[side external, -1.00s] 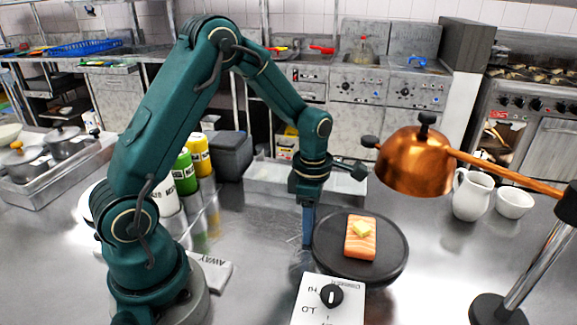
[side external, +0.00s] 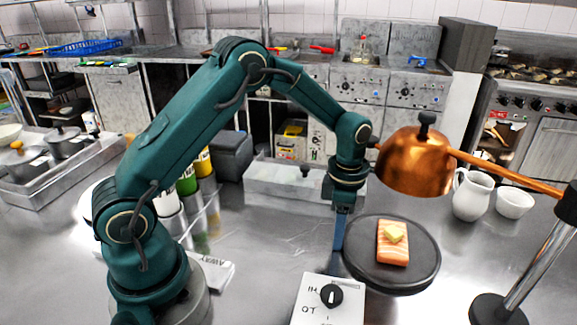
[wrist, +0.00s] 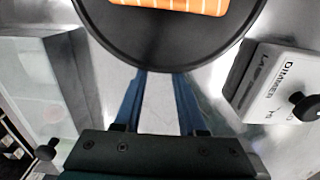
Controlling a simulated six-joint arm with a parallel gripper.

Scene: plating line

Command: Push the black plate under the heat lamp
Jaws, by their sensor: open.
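The black plate (side external: 363,275) lies flat on the steel counter and carries an orange-striped salmon piece (side external: 392,252) with a yellow pat on top. The copper heat lamp (side external: 413,168) hangs on its arm above and behind the plate in the side view. My gripper (side external: 338,246) points down at the plate's left edge. In the wrist view my gripper (wrist: 160,76) has its two blue fingers apart with nothing between them, tips at the rim of the plate (wrist: 165,45). Whether the fingertips touch the rim is hard to tell.
A white dimmer box (side external: 318,290) with a black knob stands in front of the plate. The lamp's stand (side external: 498,308) is at the right. A white jug (side external: 471,194) and a bowl (side external: 514,204) stand behind.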

